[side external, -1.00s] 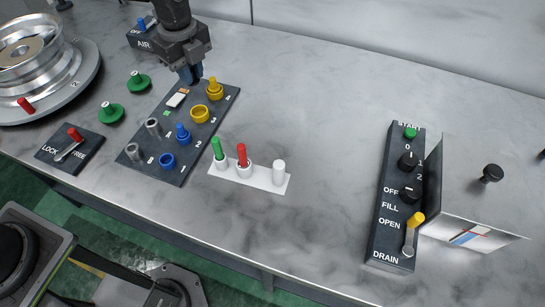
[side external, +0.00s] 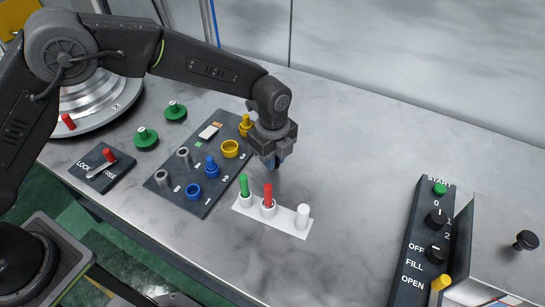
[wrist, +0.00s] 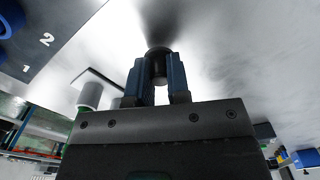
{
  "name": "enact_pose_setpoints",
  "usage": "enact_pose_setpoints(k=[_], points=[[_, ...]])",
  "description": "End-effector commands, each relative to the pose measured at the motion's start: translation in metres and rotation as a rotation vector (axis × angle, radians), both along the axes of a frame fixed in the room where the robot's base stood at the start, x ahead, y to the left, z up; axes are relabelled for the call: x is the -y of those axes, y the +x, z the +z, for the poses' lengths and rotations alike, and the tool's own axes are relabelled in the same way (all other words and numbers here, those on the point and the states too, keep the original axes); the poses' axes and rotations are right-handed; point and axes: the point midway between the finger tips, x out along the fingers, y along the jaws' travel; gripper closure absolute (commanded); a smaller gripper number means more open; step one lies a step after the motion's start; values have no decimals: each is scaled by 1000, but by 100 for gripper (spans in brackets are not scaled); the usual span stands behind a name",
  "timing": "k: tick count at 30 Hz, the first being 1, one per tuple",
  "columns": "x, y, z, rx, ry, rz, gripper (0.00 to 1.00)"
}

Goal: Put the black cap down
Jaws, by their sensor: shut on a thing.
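My gripper (side external: 276,157) is shut on the black cap, above the table just right of the dark numbered panel (side external: 217,183) and behind the white holder. In the wrist view, the black cap (wrist: 158,62) is a short dark cylinder between the two blue fingers of my gripper (wrist: 158,80). The cap's lower end is in shadow. I cannot tell whether it touches the table.
A white holder (side external: 284,222) with a green marker (side external: 244,185), a red marker (side external: 267,194) and a white cup (side external: 302,215) stands close in front. A control box (side external: 420,262) and a black knob (side external: 526,240) are at right. The marble table (side external: 365,170) between is clear.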

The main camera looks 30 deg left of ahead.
Motion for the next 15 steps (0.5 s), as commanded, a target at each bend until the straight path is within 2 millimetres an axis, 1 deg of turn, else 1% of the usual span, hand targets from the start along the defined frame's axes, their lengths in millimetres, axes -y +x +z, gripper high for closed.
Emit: enact_pose_setpoints(k=[2, 8, 12, 13, 15], points=[[0, 0, -5, 1, 0, 0, 100], [0, 0, -5, 2, -1, 0, 100], [0, 0, -8, 1, 0, 0, 100], [0, 0, -8, 1, 0, 0, 81], [0, 0, -8, 1, 0, 0, 74]])
